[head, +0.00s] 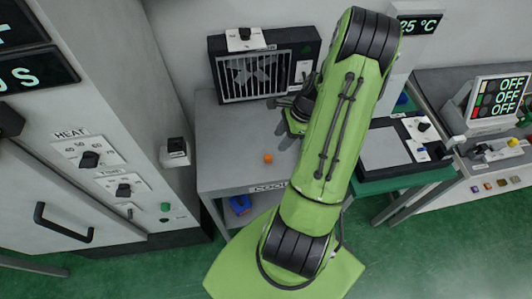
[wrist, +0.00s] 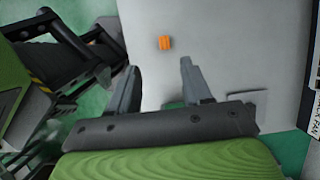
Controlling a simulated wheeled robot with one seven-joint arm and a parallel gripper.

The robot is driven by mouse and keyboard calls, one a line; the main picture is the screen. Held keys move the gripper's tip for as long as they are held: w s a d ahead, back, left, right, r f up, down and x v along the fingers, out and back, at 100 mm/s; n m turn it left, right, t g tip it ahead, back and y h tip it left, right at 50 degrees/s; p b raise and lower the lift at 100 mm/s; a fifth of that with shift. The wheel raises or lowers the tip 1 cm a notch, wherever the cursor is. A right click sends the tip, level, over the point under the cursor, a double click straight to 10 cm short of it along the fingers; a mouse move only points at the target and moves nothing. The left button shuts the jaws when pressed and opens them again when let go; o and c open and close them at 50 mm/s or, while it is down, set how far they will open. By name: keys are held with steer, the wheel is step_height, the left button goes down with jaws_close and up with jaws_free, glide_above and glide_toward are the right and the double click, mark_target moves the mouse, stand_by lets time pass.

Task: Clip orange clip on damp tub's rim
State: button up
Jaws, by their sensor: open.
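The orange clip (head: 268,158) lies on the grey table top, left of my arm in the head view. In the wrist view the orange clip (wrist: 166,43) lies on the pale surface, beyond my fingertips and between their lines. My gripper (wrist: 158,75) is open, with nothing between its fingers. In the head view my arm hides most of my gripper. I cannot make out a damp tub in either view.
A caged fan (head: 255,77) stands at the back of the table (head: 225,150). A blue bin (head: 240,204) sits below it. A cabinet with knobs (head: 90,160) stands at left. A panel with a knob (head: 385,148) lies right of my arm.

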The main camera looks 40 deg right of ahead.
glide_above(268, 157)
steer(key=s+d, duration=0.2)
steer(key=f, duration=0.5)
steer(key=shift+w+d+f, duration=0.2)
steer(key=shift+w+f, duration=0.05)
steer(key=shift+f, duration=0.05)
steer(key=x, duration=0.5)
steer(key=shift+a, duration=0.15)
steer(key=shift+w+f, duration=0.15)
steer(key=shift+f, duration=0.1)
steer(key=shift+c, duration=1)
jaws_close()
